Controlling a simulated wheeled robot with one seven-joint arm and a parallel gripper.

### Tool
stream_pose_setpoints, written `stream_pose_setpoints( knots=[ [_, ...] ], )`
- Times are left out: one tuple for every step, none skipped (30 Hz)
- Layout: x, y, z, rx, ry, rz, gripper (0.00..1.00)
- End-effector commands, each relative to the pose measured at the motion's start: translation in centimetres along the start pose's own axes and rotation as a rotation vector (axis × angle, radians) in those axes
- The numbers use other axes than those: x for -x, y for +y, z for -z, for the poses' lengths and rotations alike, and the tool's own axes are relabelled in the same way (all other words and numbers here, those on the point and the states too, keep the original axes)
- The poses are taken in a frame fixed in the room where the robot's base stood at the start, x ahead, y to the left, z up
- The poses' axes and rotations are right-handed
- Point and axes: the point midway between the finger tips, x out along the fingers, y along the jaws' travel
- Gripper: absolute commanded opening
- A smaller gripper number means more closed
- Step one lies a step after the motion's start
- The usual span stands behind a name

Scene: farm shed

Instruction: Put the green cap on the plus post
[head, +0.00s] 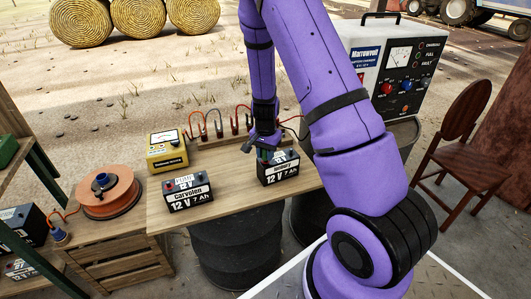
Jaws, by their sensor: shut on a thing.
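My gripper (260,147) points down just above the right-hand black 12 V battery (278,170) on the wooden bench. It is shut on a small green piece, the green cap (265,154), which is mostly hidden by the fingers. The cap is over or close to the top of this battery; I cannot tell whether it touches a post. The battery's posts, including the plus post, are too small or hidden to make out clearly. A second black 12 V battery (189,195) stands to the left with small red parts on its top.
A yellow meter box (167,152) stands behind the left battery. Several cable clamps (219,125) line the bench's back. An orange cable reel (108,193) is at left, a large charger (384,75) at right. Bare bench (228,185) lies between the batteries.

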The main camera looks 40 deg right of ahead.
Motion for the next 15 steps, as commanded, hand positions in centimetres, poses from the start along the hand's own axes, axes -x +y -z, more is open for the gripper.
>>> stream_pose_setpoints(
  knots=[
    [0.01, 0.00, 0.00, 0.000, 0.000, 0.000, 0.06],
    [0.01, 0.00, 0.00, 0.000, 0.000, 0.000, 0.06],
    [0.01, 0.00, 0.00, 0.000, 0.000, 0.000, 0.06],
    [0.01, 0.00, 0.00, 0.000, 0.000, 0.000, 0.06],
    [0.01, 0.00, 0.00, 0.000, 0.000, 0.000, 0.06],
    [0.00, 0.00, 0.00, 0.000, 0.000, 0.000, 0.06],
    [-0.02, 0.00, 0.00, 0.000, 0.000, 0.000, 0.06],
    [-0.05, 0.01, 0.00, 0.000, 0.000, 0.000, 0.06],
    [-0.10, 0.01, 0.01, 0.000, 0.000, 0.000, 0.06],
    [-0.15, 0.01, 0.01, -0.001, 0.000, 0.000, 0.06],
    [-0.20, 0.02, 0.01, -0.001, 0.000, 0.000, 0.06],
    [-0.28, 0.02, 0.02, -0.001, 0.000, 0.000, 0.06],
    [-0.34, 0.02, 0.02, -0.001, 0.000, 0.000, 0.06],
    [-0.40, 0.02, 0.03, -0.001, 0.000, 0.000, 0.06],
    [-0.49, 0.03, 0.03, -0.001, 0.000, 0.000, 0.06]
  ],
)
